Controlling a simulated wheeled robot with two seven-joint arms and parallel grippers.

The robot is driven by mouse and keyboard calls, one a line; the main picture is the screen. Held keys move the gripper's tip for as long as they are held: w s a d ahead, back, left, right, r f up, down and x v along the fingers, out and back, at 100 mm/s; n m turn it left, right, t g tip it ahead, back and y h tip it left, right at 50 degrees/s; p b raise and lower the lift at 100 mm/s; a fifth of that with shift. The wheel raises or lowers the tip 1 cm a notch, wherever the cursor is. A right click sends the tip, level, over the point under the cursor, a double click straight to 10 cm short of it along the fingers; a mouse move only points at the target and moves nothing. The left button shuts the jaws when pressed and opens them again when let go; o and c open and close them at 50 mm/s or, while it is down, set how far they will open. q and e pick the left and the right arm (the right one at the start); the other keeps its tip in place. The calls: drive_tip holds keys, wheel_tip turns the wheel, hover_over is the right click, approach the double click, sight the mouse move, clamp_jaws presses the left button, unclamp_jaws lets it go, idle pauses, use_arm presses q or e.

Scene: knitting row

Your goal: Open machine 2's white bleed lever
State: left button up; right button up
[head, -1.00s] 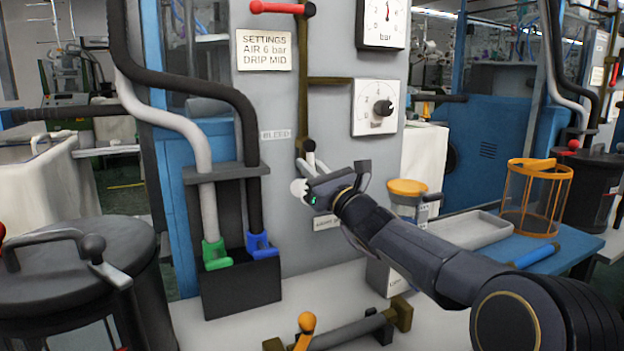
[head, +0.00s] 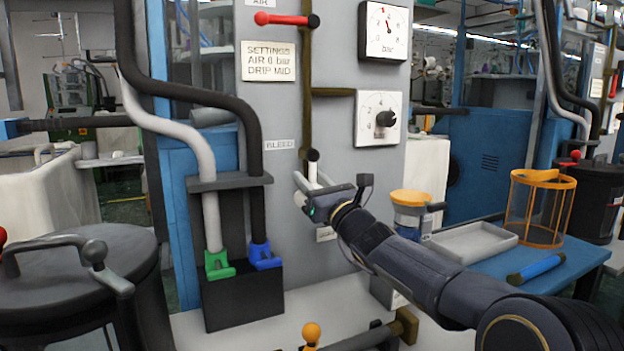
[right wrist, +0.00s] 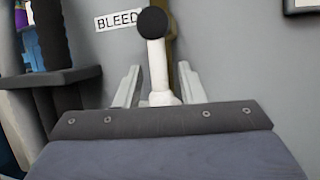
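The white bleed lever (head: 313,172) hangs down from a dark round hub on the machine's grey panel, just below the BLEED label (head: 281,144). In the right wrist view the lever (right wrist: 157,70) runs down from its black hub, and its lower end is partly hidden by my gripper. My right gripper (head: 302,190) is at the lever's lower part. In the right wrist view its two pale fingers (right wrist: 158,88) stand apart, one on each side of the lever, with gaps showing. My left gripper is not in view.
A red lever (head: 287,19) and two dials are higher on the panel. Black and white hoses with green (head: 218,265) and blue (head: 264,256) clamps stand left of the lever. An orange-topped jar (head: 410,200) is right of my gripper. An orange-knobbed lever (head: 311,333) is below.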

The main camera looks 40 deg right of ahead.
drive_tip(key=shift+s+r, duration=0.1)
drive_tip(key=shift+r, duration=0.05)
drive_tip(key=shift+s, duration=0.2)
drive_tip(key=v, duration=0.7)
drive_tip(key=shift+f+p, duration=0.25)
drive_tip(key=shift+p, duration=0.15)
drive_tip(key=shift+s, duration=0.1)
